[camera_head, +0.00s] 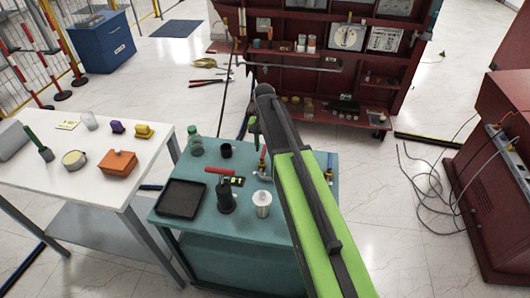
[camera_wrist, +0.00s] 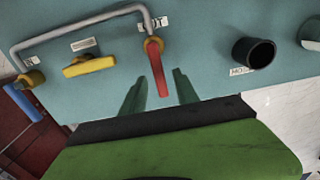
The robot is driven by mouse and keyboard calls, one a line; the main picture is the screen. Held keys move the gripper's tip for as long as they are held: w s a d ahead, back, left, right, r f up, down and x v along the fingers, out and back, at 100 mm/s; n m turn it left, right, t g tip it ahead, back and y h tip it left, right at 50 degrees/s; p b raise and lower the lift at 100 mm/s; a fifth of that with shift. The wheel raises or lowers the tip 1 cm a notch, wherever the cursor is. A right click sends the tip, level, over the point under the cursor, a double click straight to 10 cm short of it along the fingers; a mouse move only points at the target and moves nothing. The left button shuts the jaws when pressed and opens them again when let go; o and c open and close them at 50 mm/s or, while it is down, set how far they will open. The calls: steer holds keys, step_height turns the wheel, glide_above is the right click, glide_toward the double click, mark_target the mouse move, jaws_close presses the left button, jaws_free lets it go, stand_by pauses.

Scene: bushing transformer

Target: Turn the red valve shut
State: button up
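The red valve lever (camera_wrist: 158,70) is in the wrist view, on a brass-coloured body at the right end of a grey U-shaped pipe (camera_wrist: 80,22). The lever points down in the picture, toward my gripper (camera_wrist: 160,88). My gripper is open, with its two green fingers on either side of the lever's free end. A gap shows on both sides, and I see no contact. In the head view the red lever (camera_head: 262,160) shows small on the teal cart (camera_head: 180,228), beside my green arm, which hides part of the cart top.
In the wrist view a yellow lever (camera_wrist: 90,66) and a blue lever (camera_wrist: 22,103) lie left of the red one. A black cup (camera_wrist: 253,52) stands at the right. The head view shows a black tray (camera_head: 181,198) and a white table (camera_head: 40,185).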

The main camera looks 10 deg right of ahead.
steer(key=shift+r, duration=0.1)
steer(key=shift+c, duration=0.2)
jaws_close()
steer(key=shift+d, duration=0.15)
stand_by(1.0)
